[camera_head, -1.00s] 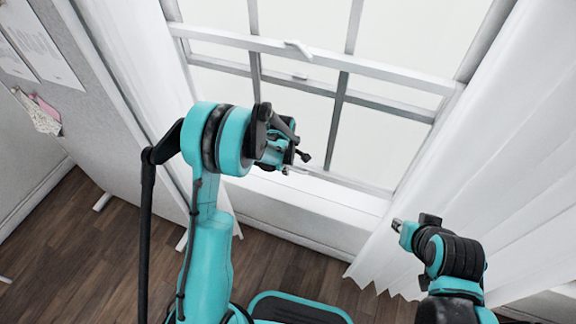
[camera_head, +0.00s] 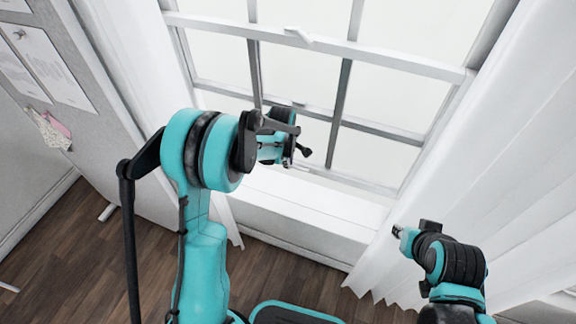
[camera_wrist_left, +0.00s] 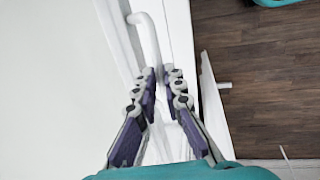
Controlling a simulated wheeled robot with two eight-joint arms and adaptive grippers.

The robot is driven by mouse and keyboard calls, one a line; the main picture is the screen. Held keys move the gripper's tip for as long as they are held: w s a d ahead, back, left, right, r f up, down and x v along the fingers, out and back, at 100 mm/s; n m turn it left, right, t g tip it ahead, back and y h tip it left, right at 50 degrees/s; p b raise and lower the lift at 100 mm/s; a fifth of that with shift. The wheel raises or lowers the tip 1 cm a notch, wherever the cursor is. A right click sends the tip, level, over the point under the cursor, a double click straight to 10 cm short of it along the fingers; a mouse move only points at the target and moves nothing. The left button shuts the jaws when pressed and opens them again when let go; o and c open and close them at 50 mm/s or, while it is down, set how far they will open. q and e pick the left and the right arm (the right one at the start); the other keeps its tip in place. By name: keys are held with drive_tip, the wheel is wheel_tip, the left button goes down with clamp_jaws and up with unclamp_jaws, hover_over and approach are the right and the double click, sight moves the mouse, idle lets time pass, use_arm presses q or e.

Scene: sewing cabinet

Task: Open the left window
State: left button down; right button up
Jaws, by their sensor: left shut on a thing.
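The white multi-pane sash window (camera_head: 385,62) fills the upper middle of the head view. Its upper cross rail stands clearly above a second rail (camera_head: 370,127). A white curved handle (camera_wrist_left: 149,38) on the frame shows in the left wrist view and runs down between my fingers. My left gripper (camera_head: 290,152) is at the lower part of the window. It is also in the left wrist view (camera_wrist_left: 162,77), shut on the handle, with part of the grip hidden. My right gripper (camera_head: 398,231) is near the right curtain, away from the window; its jaws are too small to read.
White curtains hang at the left (camera_head: 125,70) and right (camera_head: 480,160) of the window. A white sill (camera_head: 315,203) runs below it. A grey board (camera_head: 75,120) with papers stands at far left. The dark wooden floor (camera_head: 80,255) is open at lower left.

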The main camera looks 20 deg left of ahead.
use_arm(q)
drive_tip(key=c, duration=1.6)
unclamp_jaws()
wheel_tip(320, 180, up, 12)
drive_tip(key=s, duration=0.2)
drive_tip(key=shift+a, duration=0.15)
drive_tip(key=shift+s+f, duration=0.1)
